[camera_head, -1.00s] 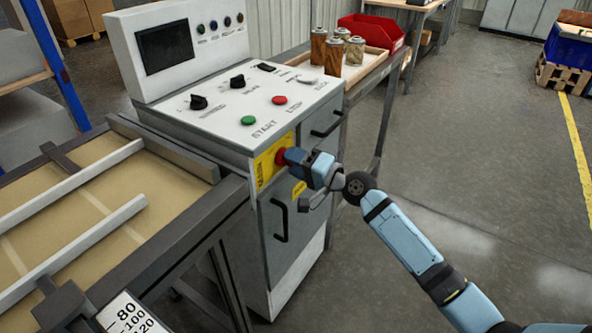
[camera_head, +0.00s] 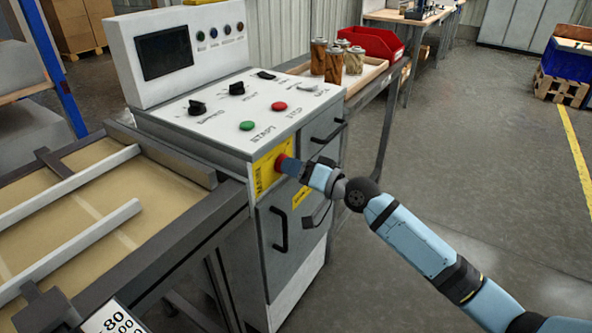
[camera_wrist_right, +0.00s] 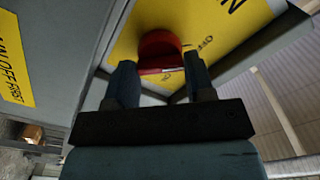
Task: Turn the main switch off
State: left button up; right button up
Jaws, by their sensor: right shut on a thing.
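The main switch, a red knob (camera_head: 281,162), sits on a yellow plate (camera_head: 266,170) on the front of the grey control cabinet. My right gripper (camera_head: 288,166) is at the knob with its fingers on either side of it. In the right wrist view the red knob (camera_wrist_right: 158,48) shows between the two fingers of my right gripper (camera_wrist_right: 160,80), against the yellow plate (camera_wrist_right: 215,25). The fingers hide part of the knob, and the lettering by it is only partly visible. My left gripper is not in view.
The cabinet top carries a green START button (camera_head: 247,125), a red button (camera_head: 279,106) and black knobs. Below the switch are a yellow label (camera_head: 301,197) and a door handle (camera_head: 279,230). A conveyor (camera_head: 70,205) stands at left. A tray with cartridges (camera_head: 334,62) and a red bin (camera_head: 371,42) stand behind.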

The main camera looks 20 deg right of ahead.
jog(key=o, duration=0.9)
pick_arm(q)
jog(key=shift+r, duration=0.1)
pick_arm(e)
jog(key=shift+d, duration=0.15)
jog(key=v, duration=1.3)
jog(key=shift+s+d, duration=0.15)
jog(key=shift+s, duration=0.15)
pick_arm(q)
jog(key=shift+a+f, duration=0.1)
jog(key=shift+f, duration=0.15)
